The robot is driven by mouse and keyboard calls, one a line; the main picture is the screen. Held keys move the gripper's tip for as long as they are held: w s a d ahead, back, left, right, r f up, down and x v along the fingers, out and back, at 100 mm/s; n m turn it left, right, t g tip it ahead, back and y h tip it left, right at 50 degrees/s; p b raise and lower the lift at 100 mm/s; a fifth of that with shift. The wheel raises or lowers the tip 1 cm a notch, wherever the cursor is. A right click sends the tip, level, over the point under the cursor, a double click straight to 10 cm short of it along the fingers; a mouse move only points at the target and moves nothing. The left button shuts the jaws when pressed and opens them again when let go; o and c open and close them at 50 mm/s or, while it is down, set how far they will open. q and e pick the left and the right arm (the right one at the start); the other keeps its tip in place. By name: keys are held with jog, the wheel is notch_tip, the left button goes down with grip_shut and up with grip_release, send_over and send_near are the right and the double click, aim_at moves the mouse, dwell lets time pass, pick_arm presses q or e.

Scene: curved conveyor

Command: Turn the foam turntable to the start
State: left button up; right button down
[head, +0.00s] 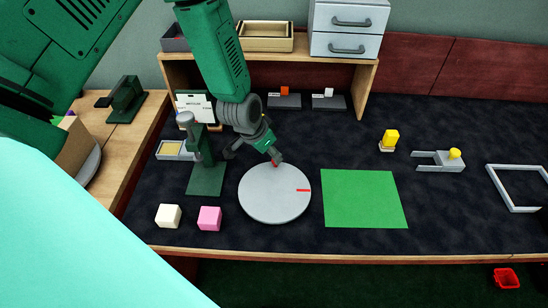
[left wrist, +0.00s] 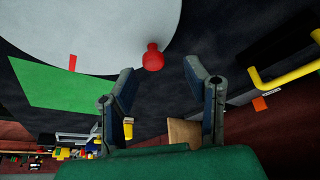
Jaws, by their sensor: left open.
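The foam turntable (head: 265,205) is a flat light-grey disc on the dark mat. It carries a red mark (head: 303,190) on its right side. A red knob (head: 275,164) stands at its far rim. In the left wrist view the turntable (left wrist: 90,30) fills the upper left, with the red mark (left wrist: 72,63) at its edge and the round knob (left wrist: 153,57) by the rim. My left gripper (head: 253,157) is at the far edge of the disc. In the wrist view its fingers (left wrist: 160,80) are apart, with the knob just beyond the gap between them. My right gripper does not show.
A green square (head: 364,199) lies right of the disc. A white cube (head: 168,216) and a pink cube (head: 209,218) sit at front left. A green stand (head: 205,177) is close left of the gripper. A wooden shelf (head: 367,85) stands behind.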

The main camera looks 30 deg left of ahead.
pick_arm(q)
jog(key=shift+d+x, duration=0.2)
jog(key=shift+x, duration=0.95)
jog(key=shift+d+f, duration=0.2)
jog(key=shift+w+d+f, duration=0.15)
jog(key=shift+d, duration=0.1)
jog(key=shift+a, duration=0.4)
grip_shut()
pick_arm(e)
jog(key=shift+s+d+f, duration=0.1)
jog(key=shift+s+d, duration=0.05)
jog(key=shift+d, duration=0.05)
pick_arm(q)
jog(key=shift+d, duration=0.2)
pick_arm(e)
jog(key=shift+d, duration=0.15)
pick_arm(q)
jog(key=shift+w+m, duration=0.1)
jog(key=shift+m, duration=0.2)
